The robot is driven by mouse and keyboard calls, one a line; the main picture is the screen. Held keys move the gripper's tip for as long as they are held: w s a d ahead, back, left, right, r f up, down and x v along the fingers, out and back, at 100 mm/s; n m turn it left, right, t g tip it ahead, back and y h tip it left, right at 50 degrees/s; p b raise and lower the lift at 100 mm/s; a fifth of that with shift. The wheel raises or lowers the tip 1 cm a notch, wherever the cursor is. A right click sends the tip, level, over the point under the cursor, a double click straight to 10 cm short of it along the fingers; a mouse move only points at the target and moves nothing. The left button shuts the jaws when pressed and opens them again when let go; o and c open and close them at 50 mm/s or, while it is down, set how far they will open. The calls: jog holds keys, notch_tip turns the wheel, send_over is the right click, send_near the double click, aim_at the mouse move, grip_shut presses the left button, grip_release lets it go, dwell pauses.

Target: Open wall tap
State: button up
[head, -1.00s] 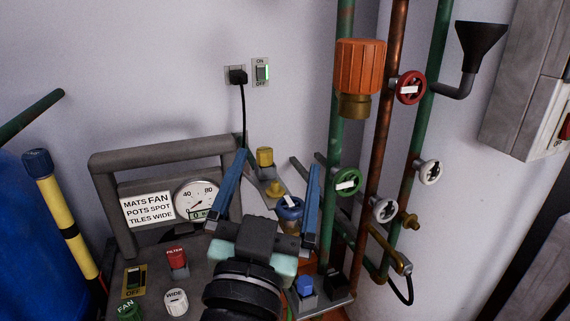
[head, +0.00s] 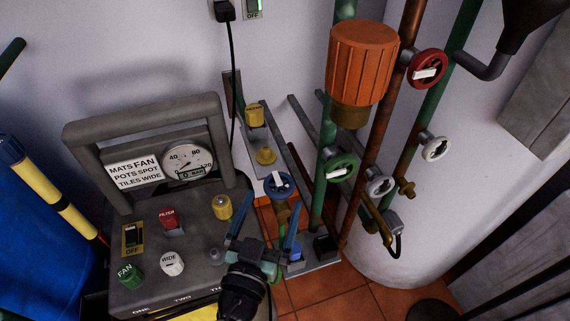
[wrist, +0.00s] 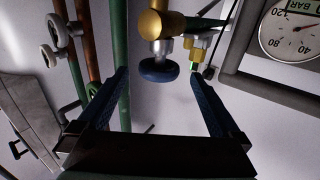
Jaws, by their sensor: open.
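A tap with a blue handwheel (head: 279,185) and a brass body (head: 283,213) stands behind the control box's right side. No label names it as the wall tap. My gripper (head: 273,204) is open and empty, its two blue fingers pointing up toward this tap. In the wrist view the blue wheel (wrist: 158,70) appears between the fingertips (wrist: 158,73), with the brass body (wrist: 160,24) above it. I cannot tell how deep the wheel sits between the fingers; no contact shows. A white mark lies across the wheel in the head view.
Pipes at right carry a green wheel (head: 342,167), a red wheel (head: 427,69), two white wheels (head: 380,186) (head: 435,148) and a large orange cap (head: 362,62). The control box (head: 205,272) with knobs and a gauge (head: 187,161) stands at left. Tiled floor shows at lower right.

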aim_at(284, 173)
jog(key=p+x, duration=0.1)
jog(key=x, duration=0.8)
jog(key=c, duration=1.3)
